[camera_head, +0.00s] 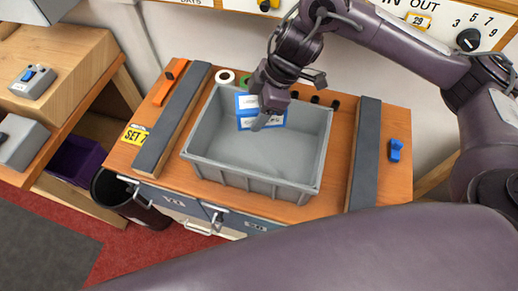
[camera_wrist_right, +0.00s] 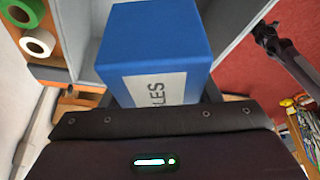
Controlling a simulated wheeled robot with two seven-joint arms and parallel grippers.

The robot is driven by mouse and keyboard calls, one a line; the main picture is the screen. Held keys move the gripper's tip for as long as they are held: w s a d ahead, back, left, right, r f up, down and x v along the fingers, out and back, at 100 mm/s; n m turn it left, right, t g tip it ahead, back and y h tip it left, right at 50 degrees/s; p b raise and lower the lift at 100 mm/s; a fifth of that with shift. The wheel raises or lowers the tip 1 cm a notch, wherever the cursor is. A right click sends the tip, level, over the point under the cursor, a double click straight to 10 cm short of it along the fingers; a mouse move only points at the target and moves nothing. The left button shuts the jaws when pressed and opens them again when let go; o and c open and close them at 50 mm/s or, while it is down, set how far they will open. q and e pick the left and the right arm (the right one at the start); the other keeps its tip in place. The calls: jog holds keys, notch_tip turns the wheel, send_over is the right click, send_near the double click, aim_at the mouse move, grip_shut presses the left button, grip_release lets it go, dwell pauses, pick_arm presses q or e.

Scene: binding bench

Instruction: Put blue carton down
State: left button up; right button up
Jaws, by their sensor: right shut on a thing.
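The blue carton (camera_head: 246,101) has a white label and is in the back left part of the grey bin in the head view. It fills the middle of the right wrist view (camera_wrist_right: 155,45), with part of the word on its label showing. My right gripper (camera_head: 262,115) reaches down over the bin and is shut on the carton. The carton's underside is hidden, so I cannot tell whether it touches the bin floor. The grey bin (camera_head: 245,187) stands on the wooden bench and its front and right floor is bare. My left gripper is not in view.
Dark grey strips (camera_head: 172,118) and (camera_head: 364,155) flank the bin. Tape rolls (camera_head: 225,77) lie behind it. A blue clip-like object (camera_head: 395,150) is at the right, and a yellow "SET" tag (camera_head: 134,134) at the left. My arm crosses the foreground.

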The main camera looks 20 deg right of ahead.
jog(key=b, duration=0.2)
send_over(253, 156)
jog(key=d, duration=0.1)
jog(key=f, duration=1.2)
jog(key=shift+s+d+f, duration=0.15)
jog(key=shift+d+f, duration=0.05)
jog(key=shift+f, duration=0.65)
notch_tip(253, 156, down, 4)
jog(key=shift+f, duration=0.1)
jog(key=shift+f, duration=0.15)
jog(key=shift+f, duration=0.1)
jog(key=o, duration=1.1)
jog(key=shift+c, duration=0.2)
